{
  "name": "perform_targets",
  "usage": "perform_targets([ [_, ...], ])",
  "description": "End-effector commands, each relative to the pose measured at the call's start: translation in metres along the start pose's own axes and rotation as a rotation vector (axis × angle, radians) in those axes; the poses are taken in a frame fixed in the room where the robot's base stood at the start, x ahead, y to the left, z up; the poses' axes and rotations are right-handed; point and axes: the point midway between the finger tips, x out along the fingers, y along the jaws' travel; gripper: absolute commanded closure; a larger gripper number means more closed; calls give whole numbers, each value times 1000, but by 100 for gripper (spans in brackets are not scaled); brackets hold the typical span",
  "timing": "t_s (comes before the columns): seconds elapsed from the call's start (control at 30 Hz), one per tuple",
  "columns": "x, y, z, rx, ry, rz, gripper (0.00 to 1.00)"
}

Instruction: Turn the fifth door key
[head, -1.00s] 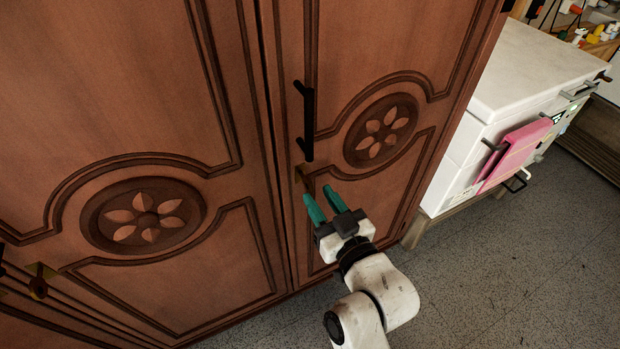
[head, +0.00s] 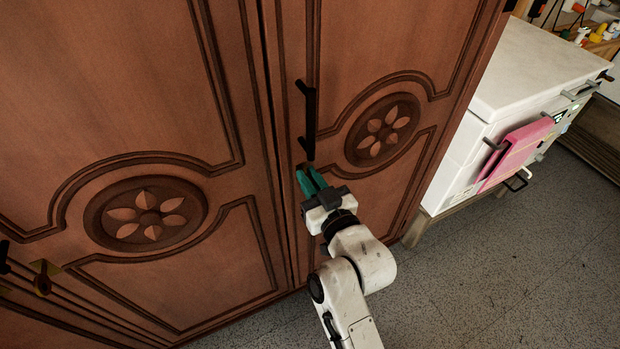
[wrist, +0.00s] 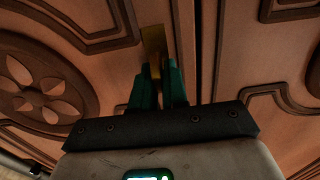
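The key (wrist: 154,72) is a small brass-coloured piece in a brass lock plate (wrist: 154,42), seen in the wrist view. The plate is on the right wardrobe door (head: 375,60), just below its black vertical handle (head: 308,115). My gripper (head: 307,172) has two green fingers at the lock. In the wrist view my gripper (wrist: 159,75) has one finger on each side of the key, with little space between them, and looks shut on it. In the head view the fingers hide the key and most of the plate.
A left wardrobe door (head: 110,75) stands beside it, shut. Another key (head: 42,280) shows at the far left. A white cabinet (head: 530,75) with a pink towel (head: 515,150) stands at the right. The grey floor (head: 480,270) in front is clear.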

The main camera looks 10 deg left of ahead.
Motion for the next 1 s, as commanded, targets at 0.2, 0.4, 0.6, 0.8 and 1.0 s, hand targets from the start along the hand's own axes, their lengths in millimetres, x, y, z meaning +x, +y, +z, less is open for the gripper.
perform_targets([
  [0.2,0,0,0,0,0,0,100],
  [0.4,0,0,0,3,0,0,100],
  [0.6,0,1,-1,47,0,0,100],
  [0.8,0,2,-2,161,1,1,100],
  [1.0,0,4,-1,335,-1,1,100],
])
